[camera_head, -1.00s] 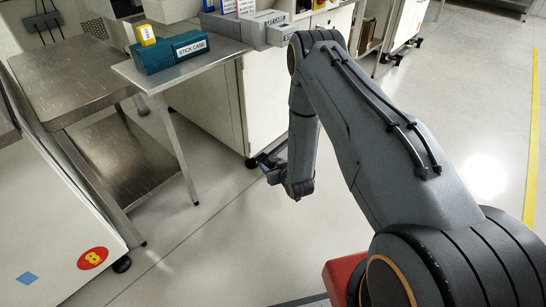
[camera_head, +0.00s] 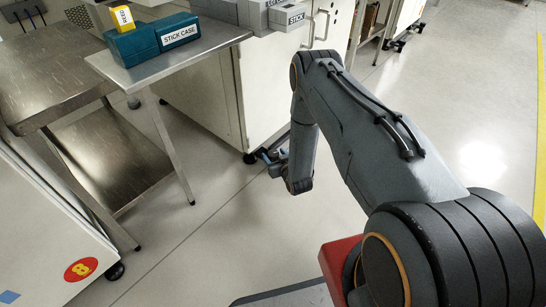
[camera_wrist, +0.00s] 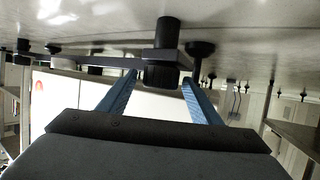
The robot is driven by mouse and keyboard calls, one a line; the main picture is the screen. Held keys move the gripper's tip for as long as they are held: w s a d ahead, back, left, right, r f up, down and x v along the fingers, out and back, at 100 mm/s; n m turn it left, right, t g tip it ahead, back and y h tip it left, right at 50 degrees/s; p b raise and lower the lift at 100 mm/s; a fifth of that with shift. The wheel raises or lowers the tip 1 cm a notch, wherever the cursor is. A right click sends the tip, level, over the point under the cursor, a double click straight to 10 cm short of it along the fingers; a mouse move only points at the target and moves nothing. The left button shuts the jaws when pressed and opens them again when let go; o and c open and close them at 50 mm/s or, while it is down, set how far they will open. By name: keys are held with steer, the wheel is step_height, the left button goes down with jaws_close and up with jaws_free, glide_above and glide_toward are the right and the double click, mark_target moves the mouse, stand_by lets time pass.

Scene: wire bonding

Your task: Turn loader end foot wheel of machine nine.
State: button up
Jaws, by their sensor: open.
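A white cabinet (camera_head: 205,92) stands in the middle of the head view, with a dark foot (camera_head: 250,158) under its near corner. No number nine shows on it. My gripper (camera_head: 271,160) is low beside this foot, partly hidden by my own arm. The wrist view looks upside down, with the floor at the top. There my gripper (camera_wrist: 160,80) has its two blue fingers apart. A black round foot part (camera_wrist: 161,74) shows between the fingertips, with a dark post above it. I cannot tell whether the fingers touch it.
A steel table (camera_head: 165,62) holds a teal stick case (camera_head: 150,42) with a yellow box (camera_head: 122,18). Its leg stands left of the foot. A white machine with a red eight badge (camera_head: 81,269) is at the lower left. Floor to the right (camera_head: 440,110) is clear.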

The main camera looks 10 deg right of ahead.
steer(key=shift+w+a+f, duration=0.1)
steer(key=shift+w+f, duration=0.05)
steer(key=shift+w, duration=0.3)
steer(key=shift+c, duration=0.4)
steer(key=c, duration=1)
steer(key=shift+o, duration=0.2)
steer(key=shift+s+a+m+h, duration=0.1)
steer(key=shift+m+h, duration=0.2)
steer(key=shift+m, duration=0.1)
steer(key=shift+a+m+h+p, duration=0.1)
steer(key=shift+m+h+p, duration=0.45)
steer(key=shift+m+h, duration=0.45)
steer(key=m+h, duration=0.2)
steer(key=h, duration=0.1)
steer(key=shift+m, duration=0.3)
steer(key=m+g+h+b, duration=0.2)
steer(key=m+h, duration=0.1)
steer(key=shift+f+h, duration=0.15)
steer(key=shift+h, duration=0.15)
steer(key=shift+m+g+h+b, duration=0.9)
steer(key=shift+m+g+h, duration=0.1)
steer(key=shift+m, duration=0.2)
